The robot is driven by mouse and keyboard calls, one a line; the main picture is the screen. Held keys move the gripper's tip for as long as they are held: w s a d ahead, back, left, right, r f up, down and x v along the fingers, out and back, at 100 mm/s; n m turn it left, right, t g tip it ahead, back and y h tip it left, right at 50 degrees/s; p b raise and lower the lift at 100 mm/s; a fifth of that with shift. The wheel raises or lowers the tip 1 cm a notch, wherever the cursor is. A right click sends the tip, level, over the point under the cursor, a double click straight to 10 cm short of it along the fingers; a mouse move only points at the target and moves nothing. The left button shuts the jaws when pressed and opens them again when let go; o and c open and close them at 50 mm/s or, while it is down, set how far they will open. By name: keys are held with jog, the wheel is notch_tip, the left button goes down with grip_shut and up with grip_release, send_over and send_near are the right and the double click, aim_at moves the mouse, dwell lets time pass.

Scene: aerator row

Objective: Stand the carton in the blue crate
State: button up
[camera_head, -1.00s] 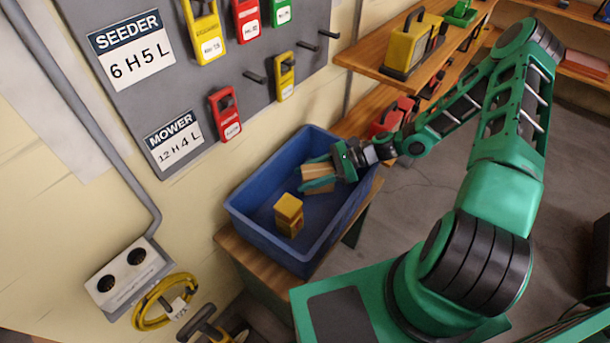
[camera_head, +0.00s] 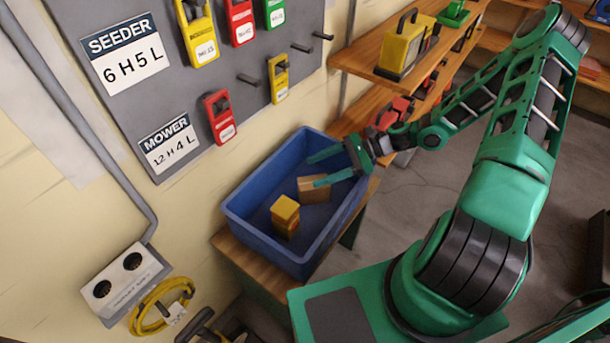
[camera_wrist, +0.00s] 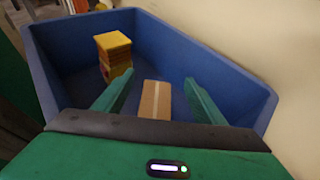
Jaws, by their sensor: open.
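The carton (camera_head: 313,190) is a small brown box inside the blue crate (camera_head: 246,232), near the crate's right part. In the wrist view the carton (camera_wrist: 155,99) shows a pale tape strip and lies between and beyond the open fingers, apart from them as far as I can see. Whether it stands upright or lies flat is hard to tell. My gripper (camera_head: 328,167) is open and empty over the crate's right end; its two fingers (camera_wrist: 155,101) spread wide in the wrist view. The crate's floor (camera_wrist: 80,86) is partly hidden by my gripper.
A stack of yellow blocks (camera_head: 285,215) stands in the crate, left of the carton; it also shows in the wrist view (camera_wrist: 113,53). The crate rests on a wooden bench (camera_head: 262,271) against the wall. Wooden shelves (camera_head: 370,75) stand behind. Free floor shows in the crate.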

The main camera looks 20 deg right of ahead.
jog(key=v, duration=0.6)
jog(key=shift+s+r, duration=0.1)
dwell(0.4)
jog(key=s+r+n+t+h, duration=0.1)
jog(key=s+r+n+h, duration=0.25)
jog(key=r+n, duration=0.4)
jog(key=s+d+r+n+t+h, duration=0.1)
jog(key=s+r+n+h, duration=0.3)
jog(key=r, duration=0.6)
jog(key=s+r+n+t+h, duration=0.1)
jog(key=s+r+n+h, duration=0.1)
jog(key=r+n+h, duration=0.5)
jog(key=s+d+m+g, duration=0.2)
jog(key=s+d, duration=0.3)
jog(key=s, duration=0.3)
jog(key=s+d+m+g+y, duration=0.1)
jog(key=s+d+m+g, duration=0.1)
jog(key=s+d, duration=0.4)
jog(key=s+m, duration=0.1)
jog(key=s, duration=0.1)
jog(key=shift+s+d+f+m, duration=0.3)
jog(key=shift+m, duration=0.05)
